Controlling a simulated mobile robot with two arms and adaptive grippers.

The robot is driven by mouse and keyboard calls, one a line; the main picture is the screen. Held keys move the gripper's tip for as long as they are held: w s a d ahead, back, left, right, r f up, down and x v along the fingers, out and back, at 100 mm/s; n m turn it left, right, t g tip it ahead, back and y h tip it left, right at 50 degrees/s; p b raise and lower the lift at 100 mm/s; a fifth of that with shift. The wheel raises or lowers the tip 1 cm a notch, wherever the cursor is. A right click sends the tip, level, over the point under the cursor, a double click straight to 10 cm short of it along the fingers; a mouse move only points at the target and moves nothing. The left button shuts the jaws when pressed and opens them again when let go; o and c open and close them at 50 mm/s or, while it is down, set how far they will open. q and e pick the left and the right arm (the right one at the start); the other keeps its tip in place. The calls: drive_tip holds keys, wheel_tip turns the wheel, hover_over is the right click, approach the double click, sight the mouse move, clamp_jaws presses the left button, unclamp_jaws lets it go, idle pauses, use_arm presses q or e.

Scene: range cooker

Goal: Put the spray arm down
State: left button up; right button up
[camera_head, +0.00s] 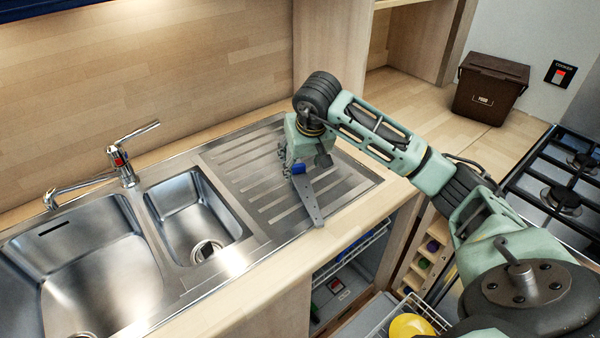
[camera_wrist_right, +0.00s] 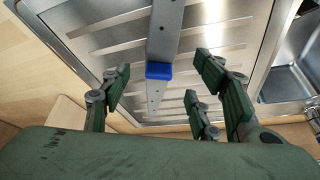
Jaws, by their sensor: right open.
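The spray arm (camera_head: 309,201) is a long, flat grey bar with a blue hub (camera_head: 299,169). It appears to lie on the ribbed steel draining board (camera_head: 232,165), its near end at the board's front rim; whether it rests fully flat I cannot tell. My right gripper (camera_head: 304,164) is just above the blue hub and hides the far part of the bar. In the right wrist view the fingers are spread apart, with the spray arm (camera_wrist_right: 166,32) running between them and clear space on both sides. My left gripper is not in view.
Two steel sink bowls (camera_head: 100,262) and a tap (camera_head: 122,165) lie left of the draining board. A brown food bin (camera_head: 490,88) stands on the back right counter, near the gas hob (camera_head: 565,185). Below, an open dishwasher with racks (camera_head: 350,255) shows, with a yellow item (camera_head: 411,326).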

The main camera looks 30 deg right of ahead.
drive_tip(key=v, duration=0.5)
drive_tip(key=shift+s+r+b, duration=0.1)
drive_tip(key=shift+r+b, duration=0.1)
drive_tip(key=shift+b, duration=0.1)
